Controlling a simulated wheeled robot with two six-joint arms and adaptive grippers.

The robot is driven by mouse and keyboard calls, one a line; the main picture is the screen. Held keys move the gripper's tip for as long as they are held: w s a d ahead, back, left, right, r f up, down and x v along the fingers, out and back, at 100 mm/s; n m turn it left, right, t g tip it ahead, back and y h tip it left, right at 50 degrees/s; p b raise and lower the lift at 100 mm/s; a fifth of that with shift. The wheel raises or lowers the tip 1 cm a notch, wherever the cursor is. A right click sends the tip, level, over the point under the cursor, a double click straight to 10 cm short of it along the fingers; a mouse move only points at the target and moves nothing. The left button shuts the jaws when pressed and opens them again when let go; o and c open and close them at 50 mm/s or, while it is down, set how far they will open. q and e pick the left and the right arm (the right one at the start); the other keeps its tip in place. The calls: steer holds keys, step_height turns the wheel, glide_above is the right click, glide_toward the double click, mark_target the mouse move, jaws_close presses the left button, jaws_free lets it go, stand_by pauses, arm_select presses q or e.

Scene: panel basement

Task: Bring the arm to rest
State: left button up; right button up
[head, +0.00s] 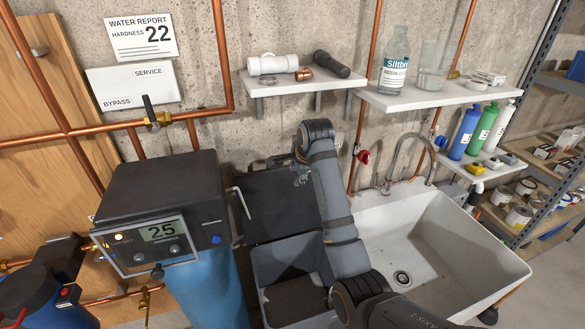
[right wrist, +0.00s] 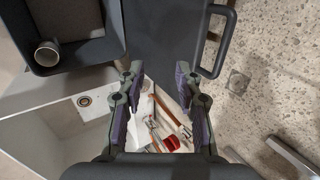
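My right arm rises from the bottom of the head view and bends at the top. Its gripper (head: 301,177) is small and partly hidden by the arm, in front of a dark upright panel (head: 262,208). In the right wrist view the two fingers of the right gripper (right wrist: 160,92) stand wide apart, with nothing between them. The arm hangs over the right side of a grey open bin (head: 268,262) and beside the white sink (head: 455,235). My left gripper is not in the head view.
A blue tank with a black control head (head: 150,190), its display reading 25, stands left of the bin. A shelf (head: 435,97) with bottles is above the sink. A red valve (head: 364,157) is near the arm. The wrist view shows a dark handle (right wrist: 220,65) close to the fingers.

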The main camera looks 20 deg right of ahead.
steer(key=s+d+f+n+g, duration=0.1)
steer(key=s+d+f+n, duration=0.3)
steer(key=s+f+n, duration=0.85)
steer(key=s+f+n+g+h, duration=0.1)
steer(key=s+f+n, duration=0.25)
steer(key=s, duration=0.75)
steer(key=s+f+n+g, duration=0.15)
steer(key=s+f, duration=0.25)
steer(key=s, duration=0.7)
steer(key=s+d+f+b, duration=0.2)
steer(key=f, duration=1.4)
steer(key=s+d+f+b, duration=0.1)
steer(key=s+d+f, duration=0.1)
steer(key=f, duration=1.5)
steer(key=s+f+g+b, duration=0.1)
steer(key=s+f+b, duration=0.1)
steer(key=s+f, duration=1.3)
steer(key=shift+s+d+g, duration=0.2)
steer(key=shift+s+g, duration=0.15)
steer(key=shift+s, duration=0.85)
